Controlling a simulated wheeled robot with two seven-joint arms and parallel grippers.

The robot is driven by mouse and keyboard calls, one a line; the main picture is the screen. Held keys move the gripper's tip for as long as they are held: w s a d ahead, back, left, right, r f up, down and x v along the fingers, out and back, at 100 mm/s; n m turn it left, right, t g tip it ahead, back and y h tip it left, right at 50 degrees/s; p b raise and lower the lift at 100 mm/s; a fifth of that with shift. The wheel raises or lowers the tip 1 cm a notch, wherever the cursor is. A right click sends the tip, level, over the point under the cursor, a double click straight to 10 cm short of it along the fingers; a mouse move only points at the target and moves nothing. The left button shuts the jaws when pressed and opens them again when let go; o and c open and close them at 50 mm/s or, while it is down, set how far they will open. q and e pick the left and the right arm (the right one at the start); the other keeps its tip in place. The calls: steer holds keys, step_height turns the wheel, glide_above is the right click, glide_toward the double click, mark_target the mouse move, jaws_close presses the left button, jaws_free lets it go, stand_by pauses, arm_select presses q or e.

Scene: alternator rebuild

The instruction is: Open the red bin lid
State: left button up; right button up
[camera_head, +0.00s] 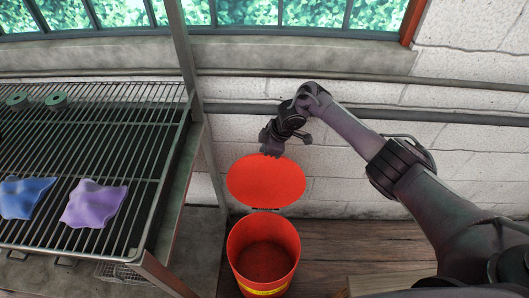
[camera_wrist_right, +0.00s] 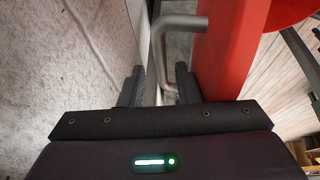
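The red bin (camera_head: 264,252) stands upright on the floor, and I can see into its open top. Its round red lid (camera_head: 266,182) is raised nearly upright at the back rim, hinged there. My right gripper (camera_head: 272,150) is at the lid's upper edge. In the right wrist view the lid (camera_wrist_right: 232,50) appears edge-on, with a bent grey metal handle (camera_wrist_right: 158,45) on it. The fingers of my right gripper (camera_wrist_right: 160,88) are apart, on either side of the handle, with a gap visible beside the bar. My left gripper is not in view.
A wire-topped table (camera_head: 130,190) stands at left, holding a blue cloth (camera_head: 24,197), a purple cloth (camera_head: 93,204) and green rings (camera_head: 56,100). A white brick wall (camera_head: 350,190) is close behind the lid. Wooden floor (camera_head: 350,235) is bare right of the bin.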

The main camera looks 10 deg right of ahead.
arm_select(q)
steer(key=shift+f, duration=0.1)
arm_select(e)
steer(key=shift+s+d+f, duration=0.1)
steer(key=shift+d+f, duration=0.25)
steer(key=shift+f, duration=0.2)
steer(key=shift+d+r, duration=0.1)
steer(key=shift+r, duration=0.35)
steer(key=v, duration=0.2)
steer(key=p+v, duration=0.1)
steer(key=v, duration=0.1)
steer(key=p+v, duration=0.1)
steer(key=v, duration=0.1)
steer(key=shift+a+r, duration=0.2)
steer(key=shift+r, duration=0.35)
steer(key=shift+d+r, duration=0.15)
steer(key=shift+r, duration=0.15)
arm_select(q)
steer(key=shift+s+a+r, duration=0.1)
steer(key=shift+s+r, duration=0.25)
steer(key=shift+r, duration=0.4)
arm_select(e)
steer(key=shift+r, duration=0.1)
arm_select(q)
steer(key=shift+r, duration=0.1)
